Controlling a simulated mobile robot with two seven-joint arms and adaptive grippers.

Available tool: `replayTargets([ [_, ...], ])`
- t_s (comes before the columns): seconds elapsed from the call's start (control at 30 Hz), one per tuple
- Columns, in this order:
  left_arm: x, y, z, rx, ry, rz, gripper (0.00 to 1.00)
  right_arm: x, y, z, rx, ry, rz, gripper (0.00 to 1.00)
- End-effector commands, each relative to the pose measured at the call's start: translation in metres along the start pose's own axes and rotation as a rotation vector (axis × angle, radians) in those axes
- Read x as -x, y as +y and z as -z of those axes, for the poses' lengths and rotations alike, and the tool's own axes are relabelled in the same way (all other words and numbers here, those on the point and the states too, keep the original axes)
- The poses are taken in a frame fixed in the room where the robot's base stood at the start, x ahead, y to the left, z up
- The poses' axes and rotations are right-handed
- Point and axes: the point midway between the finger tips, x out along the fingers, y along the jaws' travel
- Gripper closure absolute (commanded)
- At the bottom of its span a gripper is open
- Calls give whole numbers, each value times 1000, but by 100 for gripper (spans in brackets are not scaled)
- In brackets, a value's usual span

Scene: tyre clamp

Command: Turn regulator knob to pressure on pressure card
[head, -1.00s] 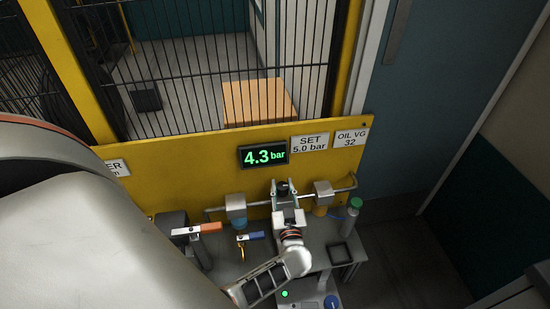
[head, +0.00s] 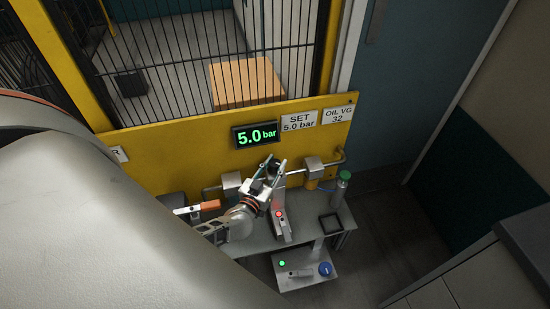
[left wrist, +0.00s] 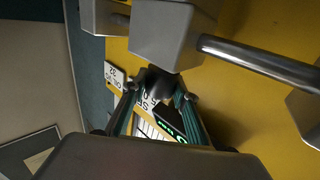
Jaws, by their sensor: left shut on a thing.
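The pressure display (head: 256,135) on the yellow panel reads 5.0 bar in green. The pressure card (head: 299,122) to its right reads SET 5.0 bar. My left gripper (head: 272,166) is just below the display, in front of the pipework, its wrist tilted to the right. In the left wrist view the dark regulator knob (left wrist: 157,82) sits between its teal fingertips, below a grey block (left wrist: 166,36); the fingers are shut on it. In the head view the gripper mostly hides the knob. My right gripper is not in view.
An orange-handled lever (head: 208,205) is left of the gripper. A grey unit with a red light (head: 278,214) stands close below it. A green-capped bottle (head: 342,186) and black tray (head: 330,225) are at the bench's right. A lower shelf holds a blue knob (head: 325,269).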

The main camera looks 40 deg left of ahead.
Motion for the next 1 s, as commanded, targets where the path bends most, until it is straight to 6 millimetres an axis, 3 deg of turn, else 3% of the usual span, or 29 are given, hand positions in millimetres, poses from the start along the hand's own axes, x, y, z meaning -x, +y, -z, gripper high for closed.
replayTargets([
  [0.47,0,0,0,0,0,-13,93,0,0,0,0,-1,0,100],
  [0.5,0,0,0,0,0,-13,64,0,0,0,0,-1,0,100],
  [0.53,0,0,0,0,0,-12,56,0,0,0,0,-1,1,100],
  [1.0,8,0,-1,1,-1,-12,54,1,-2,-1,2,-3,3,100],
])
